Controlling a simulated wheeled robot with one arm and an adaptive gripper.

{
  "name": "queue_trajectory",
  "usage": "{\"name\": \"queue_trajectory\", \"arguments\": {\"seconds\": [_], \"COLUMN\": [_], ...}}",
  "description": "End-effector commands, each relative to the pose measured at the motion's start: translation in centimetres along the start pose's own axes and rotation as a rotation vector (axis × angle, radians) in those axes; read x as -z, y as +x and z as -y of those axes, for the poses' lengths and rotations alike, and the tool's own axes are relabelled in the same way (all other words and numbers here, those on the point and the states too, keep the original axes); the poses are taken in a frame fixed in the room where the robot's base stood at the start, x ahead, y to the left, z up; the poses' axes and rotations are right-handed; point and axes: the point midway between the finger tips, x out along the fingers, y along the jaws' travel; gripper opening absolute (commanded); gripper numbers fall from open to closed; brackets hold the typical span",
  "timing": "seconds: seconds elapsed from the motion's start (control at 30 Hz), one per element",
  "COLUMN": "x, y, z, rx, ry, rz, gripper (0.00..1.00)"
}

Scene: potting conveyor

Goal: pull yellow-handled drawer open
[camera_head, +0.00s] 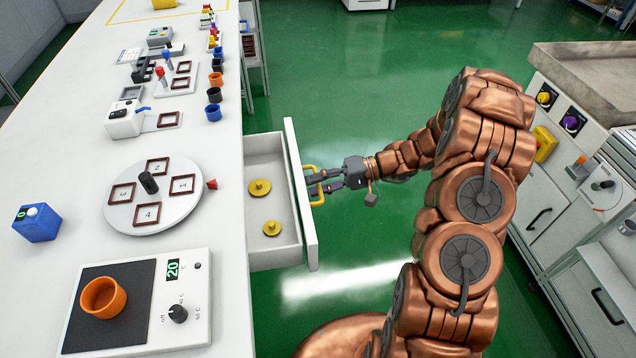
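The white drawer (304,210) with the yellow handle (315,187) is pulled out from the side of the long white table. Two yellow knobbed discs lie inside, one farther back (260,187) and one nearer (272,228). My gripper (322,184) is at the handle, with its dark fingers reaching to the yellow bar from the right. The fingers overlap the handle, and I cannot tell whether they are closed on it.
The white table (226,220) carries a round turntable (185,205), a hotplate (195,300) with an orange cup (103,298), and a blue box (37,222). A cabinet (545,190) stands at the right.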

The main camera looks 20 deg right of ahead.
Motion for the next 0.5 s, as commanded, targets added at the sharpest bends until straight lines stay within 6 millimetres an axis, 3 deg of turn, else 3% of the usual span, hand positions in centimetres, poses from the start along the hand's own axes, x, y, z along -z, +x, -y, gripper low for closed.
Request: {"name": "queue_trajectory", "arguments": {"seconds": [0.17, 0.5], "x": [0.00, -0.02], "y": [0.01, 0.00], "z": [0.00, 0.01], "rx": [0.000, 0.000], "ry": [0.000, 0.000], "rz": [0.000, 0.001], "gripper": [0.37, 0.02]}}
